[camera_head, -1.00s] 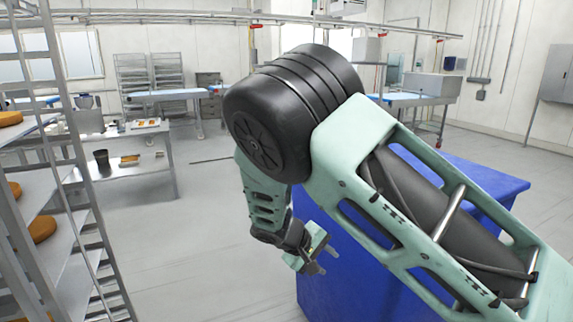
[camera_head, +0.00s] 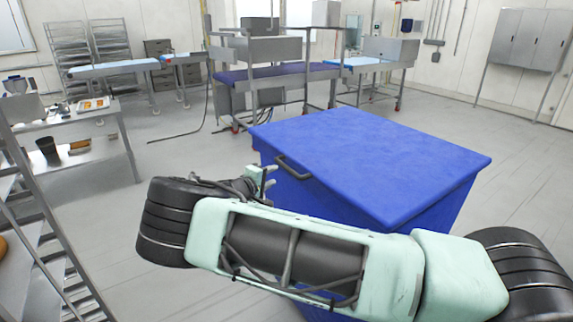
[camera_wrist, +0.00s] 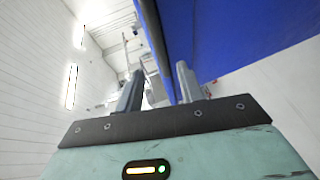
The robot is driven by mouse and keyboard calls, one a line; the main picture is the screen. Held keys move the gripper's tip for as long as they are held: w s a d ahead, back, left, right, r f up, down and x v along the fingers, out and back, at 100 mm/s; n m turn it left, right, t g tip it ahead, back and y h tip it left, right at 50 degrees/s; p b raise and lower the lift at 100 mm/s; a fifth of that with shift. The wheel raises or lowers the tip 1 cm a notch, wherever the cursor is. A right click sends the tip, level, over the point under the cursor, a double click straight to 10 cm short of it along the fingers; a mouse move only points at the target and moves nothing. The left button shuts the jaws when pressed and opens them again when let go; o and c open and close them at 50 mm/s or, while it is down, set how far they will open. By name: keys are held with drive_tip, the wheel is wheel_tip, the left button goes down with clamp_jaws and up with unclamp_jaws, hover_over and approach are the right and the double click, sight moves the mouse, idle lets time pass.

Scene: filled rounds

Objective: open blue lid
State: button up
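A big blue bin with a flat blue lid (camera_head: 375,155) stands in the middle of the head view, and the lid is shut. A dark bar handle (camera_head: 292,166) sits on the lid's left edge. My gripper (camera_head: 269,176) is just left of the handle. In the wrist view my gripper (camera_wrist: 158,82) has its two fingers apart. A dark bar (camera_wrist: 154,32), which looks like the handle, runs between and beyond the fingers beside the blue surface (camera_wrist: 240,35). I cannot tell whether the fingers touch it. My arm hides the bin's lower front.
A steel rack (camera_head: 45,235) stands at the near left, with a steel table (camera_head: 85,140) behind it. A conveyor machine (camera_head: 270,75) stands behind the bin. The floor right of the bin (camera_head: 525,165) is clear.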

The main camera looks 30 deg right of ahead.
sight(286, 169)
drive_tip(key=p+x, duration=0.3)
drive_tip(key=x, duration=0.7)
drive_tip(key=shift+f, duration=0.15)
clamp_jaws()
